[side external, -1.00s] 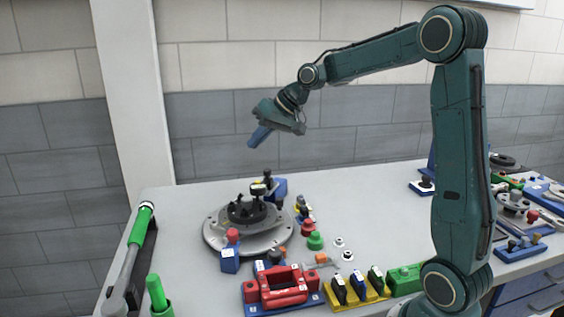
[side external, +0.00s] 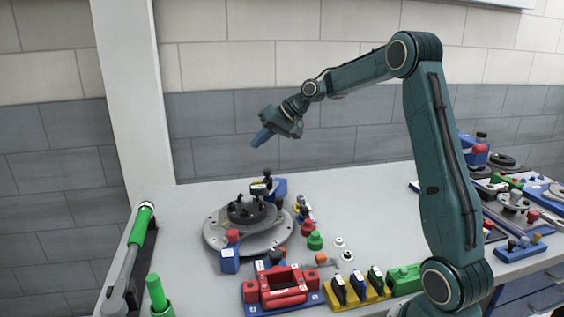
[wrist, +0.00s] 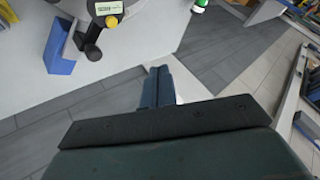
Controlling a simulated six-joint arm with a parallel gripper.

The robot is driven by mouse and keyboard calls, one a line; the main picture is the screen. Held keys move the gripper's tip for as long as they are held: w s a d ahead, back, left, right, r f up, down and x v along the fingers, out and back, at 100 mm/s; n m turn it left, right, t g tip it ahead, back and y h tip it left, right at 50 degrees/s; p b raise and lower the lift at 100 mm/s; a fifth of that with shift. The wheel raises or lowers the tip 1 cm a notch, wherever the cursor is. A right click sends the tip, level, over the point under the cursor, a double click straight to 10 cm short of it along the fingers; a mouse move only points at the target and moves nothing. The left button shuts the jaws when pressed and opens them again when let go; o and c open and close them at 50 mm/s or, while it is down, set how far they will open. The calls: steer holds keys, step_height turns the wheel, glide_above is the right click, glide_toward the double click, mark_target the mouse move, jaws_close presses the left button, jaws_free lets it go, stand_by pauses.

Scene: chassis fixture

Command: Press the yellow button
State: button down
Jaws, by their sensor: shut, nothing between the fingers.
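My gripper (side external: 262,137) is shut and empty, held in the air well above the far part of the table and above the round grey fixture. In the wrist view its blue fingers (wrist: 160,73) lie together, pointing past the table edge.
The round grey fixture (side external: 214,240) with black parts stands below my gripper. A red button (side external: 232,236) on a blue box, a green button (side external: 315,240) and a red-handled block (side external: 283,287) stand nearby. A green-handled lever (side external: 142,226) is at the left edge.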

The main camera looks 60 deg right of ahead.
steer(key=shift+f, duration=0.15)
glide_above(261, 184)
steer(key=shift+f, duration=4.25)
steer(key=shift+f, duration=0.85)
steer(key=shift+r, duration=0.85)
steer(key=shift+r, duration=0.1)
steer(key=shift+r, duration=2.4)
steer(key=shift+a, duration=0.1)
